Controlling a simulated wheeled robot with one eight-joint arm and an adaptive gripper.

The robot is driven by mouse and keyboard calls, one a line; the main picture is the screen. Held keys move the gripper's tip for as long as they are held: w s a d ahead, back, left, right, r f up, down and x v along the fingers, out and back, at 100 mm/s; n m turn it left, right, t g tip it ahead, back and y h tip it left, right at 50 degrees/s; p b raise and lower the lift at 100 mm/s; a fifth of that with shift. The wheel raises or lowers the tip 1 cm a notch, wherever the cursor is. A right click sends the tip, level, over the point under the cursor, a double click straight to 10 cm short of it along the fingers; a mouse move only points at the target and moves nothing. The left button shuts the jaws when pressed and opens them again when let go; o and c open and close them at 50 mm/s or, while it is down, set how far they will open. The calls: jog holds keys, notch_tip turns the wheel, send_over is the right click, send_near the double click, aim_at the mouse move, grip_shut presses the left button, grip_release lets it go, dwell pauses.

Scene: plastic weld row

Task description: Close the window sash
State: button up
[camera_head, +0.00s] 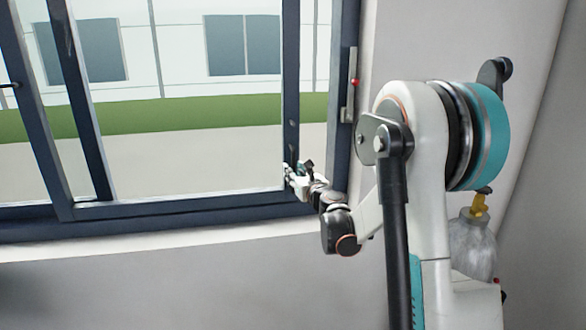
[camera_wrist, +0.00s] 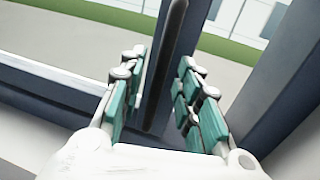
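The window sash is a dark blue frame whose right stile (camera_head: 291,85) stands upright, apart from the right jamb (camera_head: 342,90). A narrow gap with the outdoors showing lies between them. My gripper (camera_head: 298,178) is at the lower end of this stile. In the wrist view, my gripper (camera_wrist: 165,85) has its teal-padded fingers spread, one on each side of the stile (camera_wrist: 170,50) with its long black strip. The fingers look open around it; firm contact on either side cannot be made out. The jamb also shows at the right of the wrist view (camera_wrist: 272,90).
Another dark sash upright (camera_head: 45,140) stands at the left. The sill (camera_head: 160,238) runs below the window. A latch plate with a red dot (camera_head: 350,92) sits on the right jamb. A grey bag-like object with a yellow top (camera_head: 474,245) is behind my arm.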

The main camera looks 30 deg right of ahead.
jog(key=shift+w, duration=0.9)
grip_shut()
jog(key=s+d+b, duration=0.3)
jog(key=d, duration=0.9)
jog(key=shift+s+b, duration=0.25)
jog(key=shift+b, duration=0.15)
